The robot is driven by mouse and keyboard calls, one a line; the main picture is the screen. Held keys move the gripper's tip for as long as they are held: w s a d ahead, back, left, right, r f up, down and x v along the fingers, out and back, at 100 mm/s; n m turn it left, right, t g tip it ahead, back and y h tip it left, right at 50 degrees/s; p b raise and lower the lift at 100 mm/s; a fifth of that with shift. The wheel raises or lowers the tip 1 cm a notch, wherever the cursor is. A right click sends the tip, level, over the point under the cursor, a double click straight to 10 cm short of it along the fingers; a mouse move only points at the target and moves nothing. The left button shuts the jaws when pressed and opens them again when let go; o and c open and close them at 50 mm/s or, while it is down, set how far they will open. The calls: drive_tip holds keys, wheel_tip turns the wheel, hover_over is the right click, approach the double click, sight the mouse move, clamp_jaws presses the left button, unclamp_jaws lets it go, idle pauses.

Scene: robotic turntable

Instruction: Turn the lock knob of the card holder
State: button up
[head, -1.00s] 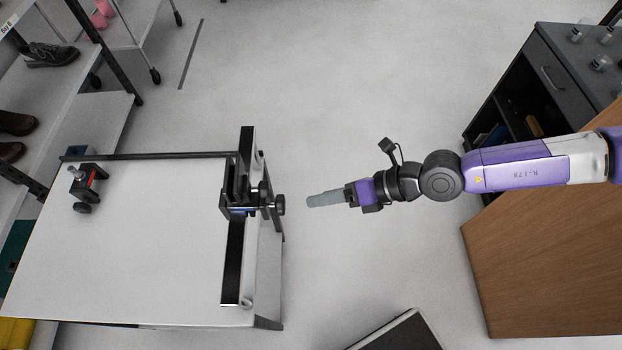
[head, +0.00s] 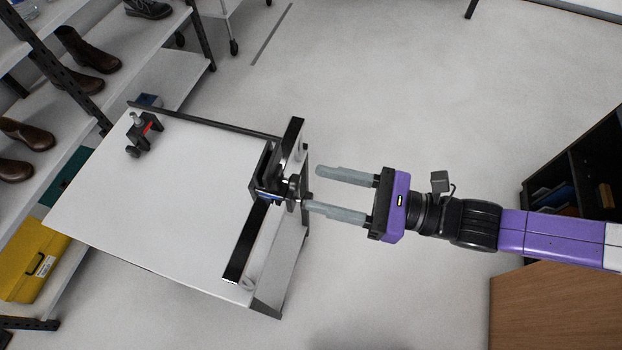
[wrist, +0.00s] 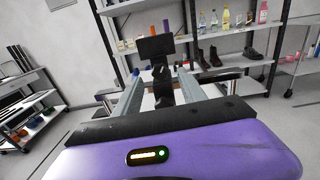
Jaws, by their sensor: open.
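The card holder (head: 266,170) is a dark clamp-like block mounted on a black rail (head: 247,240) along the right edge of a white table (head: 180,200). Its lock knob (head: 292,187) is dark and sticks out on the side facing my gripper. My gripper (head: 311,187) is open, with two grey fingers pointing left at the knob. The fingertips are close to the knob, one on each side of it in the picture; contact cannot be told.
A small dark clamp with a red part (head: 146,130) sits at the table's far left corner. Shelves with boots (head: 85,52) and a yellow case (head: 30,262) stand at the left. A wooden cabinet (head: 550,305) is at lower right. The floor (head: 400,90) behind is clear.

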sight(300, 183)
drive_tip(key=shift+x, duration=1.6)
drive_tip(key=shift+c, duration=0.2)
clamp_jaws()
drive_tip(key=shift+n+p, duration=0.3)
drive_tip(key=shift+n, duration=2.1)
